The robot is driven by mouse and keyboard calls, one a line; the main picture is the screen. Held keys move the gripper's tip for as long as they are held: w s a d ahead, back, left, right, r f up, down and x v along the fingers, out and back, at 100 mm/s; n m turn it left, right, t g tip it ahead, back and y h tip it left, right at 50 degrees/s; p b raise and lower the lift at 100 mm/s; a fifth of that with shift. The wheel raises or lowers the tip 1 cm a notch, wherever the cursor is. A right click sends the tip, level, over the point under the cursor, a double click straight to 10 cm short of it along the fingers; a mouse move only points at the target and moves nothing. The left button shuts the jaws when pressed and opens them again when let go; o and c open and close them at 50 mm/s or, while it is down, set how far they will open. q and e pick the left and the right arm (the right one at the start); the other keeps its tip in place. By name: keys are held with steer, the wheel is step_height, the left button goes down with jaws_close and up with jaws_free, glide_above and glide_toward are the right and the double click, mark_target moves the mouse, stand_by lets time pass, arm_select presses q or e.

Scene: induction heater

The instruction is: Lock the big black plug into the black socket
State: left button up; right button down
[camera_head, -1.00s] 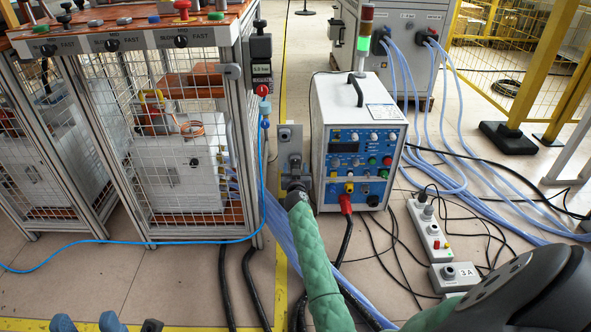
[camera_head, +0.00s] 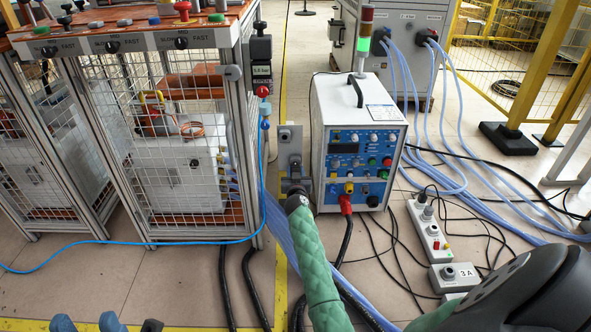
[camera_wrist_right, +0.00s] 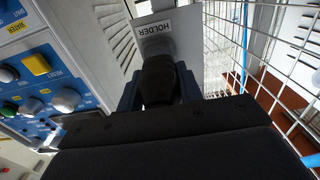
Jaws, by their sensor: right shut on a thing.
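The big black plug (camera_wrist_right: 158,82) shows in the right wrist view, against a grey plate labelled HOLDER (camera_wrist_right: 168,28). My right gripper (camera_wrist_right: 160,92) is shut on it, with a blue-grey finger on each side. In the head view my right gripper (camera_head: 297,187) is at the grey holder plate (camera_head: 290,145), left of the white heater box, and mostly hides the plug. A dark round part (camera_head: 372,200) low on the heater's panel may be the black socket; I cannot tell surely. My left gripper (camera_head: 86,323) shows two separated blue fingertips at the bottom left, empty.
The white heater box (camera_head: 355,97) stands right of the holder, with a red plug (camera_head: 345,204) low on its front. A mesh cage (camera_head: 150,110) stands left. Cables and power strips (camera_head: 428,230) lie on the floor at right.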

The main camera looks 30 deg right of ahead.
steer(key=shift+p+v, duration=0.35)
steer(key=shift+v, duration=1.85)
